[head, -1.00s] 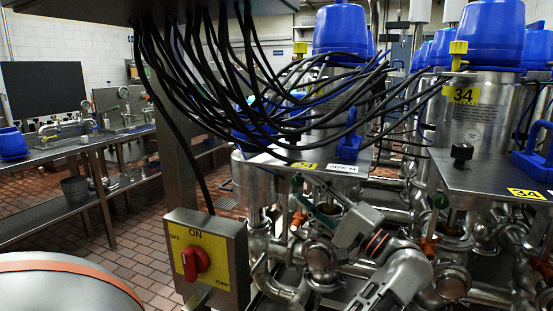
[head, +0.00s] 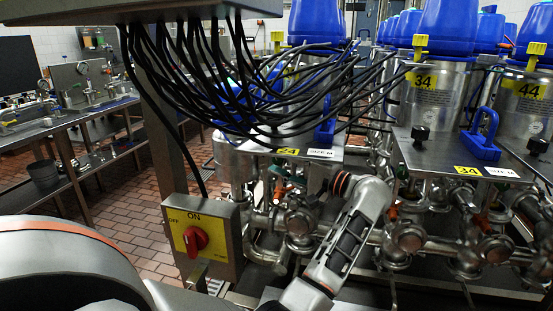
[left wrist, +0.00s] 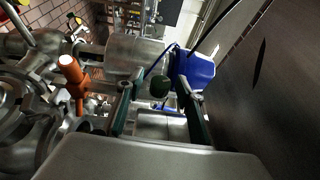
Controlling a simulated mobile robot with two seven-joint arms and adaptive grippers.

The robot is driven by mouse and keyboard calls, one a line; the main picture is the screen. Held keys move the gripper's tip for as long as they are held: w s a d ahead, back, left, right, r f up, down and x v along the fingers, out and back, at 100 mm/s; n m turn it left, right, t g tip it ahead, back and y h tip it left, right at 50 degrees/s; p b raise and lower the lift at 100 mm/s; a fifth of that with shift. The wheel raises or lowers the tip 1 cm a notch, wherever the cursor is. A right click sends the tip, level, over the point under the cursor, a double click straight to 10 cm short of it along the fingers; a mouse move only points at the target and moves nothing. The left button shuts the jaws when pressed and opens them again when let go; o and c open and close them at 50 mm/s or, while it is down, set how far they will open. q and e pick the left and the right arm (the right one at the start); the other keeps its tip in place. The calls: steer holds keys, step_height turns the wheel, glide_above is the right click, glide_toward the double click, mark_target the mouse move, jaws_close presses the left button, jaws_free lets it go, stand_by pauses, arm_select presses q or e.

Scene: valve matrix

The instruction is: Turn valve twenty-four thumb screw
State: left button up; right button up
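The valve with the yellow label 24 (head: 287,151) stands in the middle of the head view, under a steel plate with a bundle of black cables above it. My left gripper (head: 291,178) reaches in beneath that plate from the right, partly hidden by my own wrist. In the left wrist view, my left gripper (left wrist: 157,95) has its two green fingers spread apart. A dark green knob (left wrist: 160,86), which looks like the thumb screw, shows between the fingertips with a gap on each side. I cannot tell its exact depth. My right gripper is not in view.
An orange handle (left wrist: 72,75) and steel pipes lie left of the fingers. The steel plate (left wrist: 270,90) is close on the right. A yellow switch box (head: 199,237) stands left of the valve. Valve 34 (head: 425,82) is to the right.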

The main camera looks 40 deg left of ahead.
arm_select(q)
steer(key=shift+a, duration=0.3)
